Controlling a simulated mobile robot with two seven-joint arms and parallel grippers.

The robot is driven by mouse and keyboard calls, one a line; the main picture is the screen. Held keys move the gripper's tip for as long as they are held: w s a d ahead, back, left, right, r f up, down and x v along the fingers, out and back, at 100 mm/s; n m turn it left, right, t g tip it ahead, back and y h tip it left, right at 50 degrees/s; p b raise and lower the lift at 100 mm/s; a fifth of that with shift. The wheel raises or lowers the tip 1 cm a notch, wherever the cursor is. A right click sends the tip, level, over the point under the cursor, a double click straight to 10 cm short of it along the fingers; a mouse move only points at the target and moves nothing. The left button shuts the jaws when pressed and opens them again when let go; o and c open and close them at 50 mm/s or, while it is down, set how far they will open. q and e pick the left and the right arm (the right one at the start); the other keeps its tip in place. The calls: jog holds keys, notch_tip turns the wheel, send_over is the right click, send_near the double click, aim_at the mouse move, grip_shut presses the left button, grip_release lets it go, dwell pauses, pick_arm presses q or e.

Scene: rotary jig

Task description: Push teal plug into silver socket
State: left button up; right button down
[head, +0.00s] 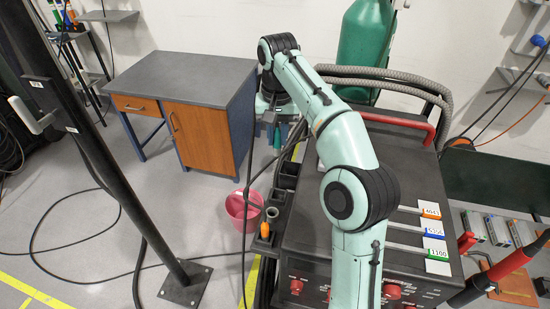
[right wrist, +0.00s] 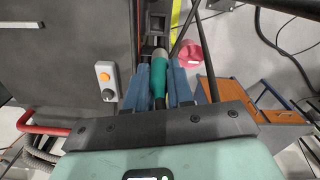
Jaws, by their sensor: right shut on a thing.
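The teal plug (right wrist: 159,80) is between the two blue fingers of my right gripper (right wrist: 162,88) in the right wrist view, with a greyish tip pointing away from the wrist. In the head view my right gripper (head: 271,113) is beyond the left edge of the black machine, and the teal plug (head: 277,138) hangs below it. The gripper is shut on the plug. I cannot clearly make out the silver socket; a greyish round-topped piece (head: 272,212) sits in a black holder on the machine's left side. My left gripper is not in view.
The black machine (head: 310,235) carries labelled levers, red knobs and a red handle. A pink bucket (head: 240,210) stands on the floor beside it. A desk with an orange cabinet (head: 200,135) stands behind. A box with an orange button (right wrist: 107,78) shows in the wrist view.

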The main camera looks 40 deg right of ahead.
jog(key=shift+s+r, duration=0.2)
jog(key=shift+r, duration=0.05)
jog(key=s+a, duration=0.5)
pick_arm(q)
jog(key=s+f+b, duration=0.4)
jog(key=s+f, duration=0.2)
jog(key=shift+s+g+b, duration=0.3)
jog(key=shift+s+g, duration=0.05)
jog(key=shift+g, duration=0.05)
pick_arm(e)
send_near(272, 205)
jog(key=shift+s+a+f, duration=0.65)
jog(key=shift+s+f, duration=0.15)
jog(key=shift+s, duration=0.15)
jog(key=shift+s+a+f, duration=0.65)
jog(key=shift+s+f, duration=0.15)
jog(key=shift+s, duration=0.1)
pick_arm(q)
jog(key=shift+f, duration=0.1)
pick_arm(e)
jog(key=shift+f, duration=0.2)
jog(key=c, duration=1)
grip_release()
jog(key=shift+r, duration=0.15)
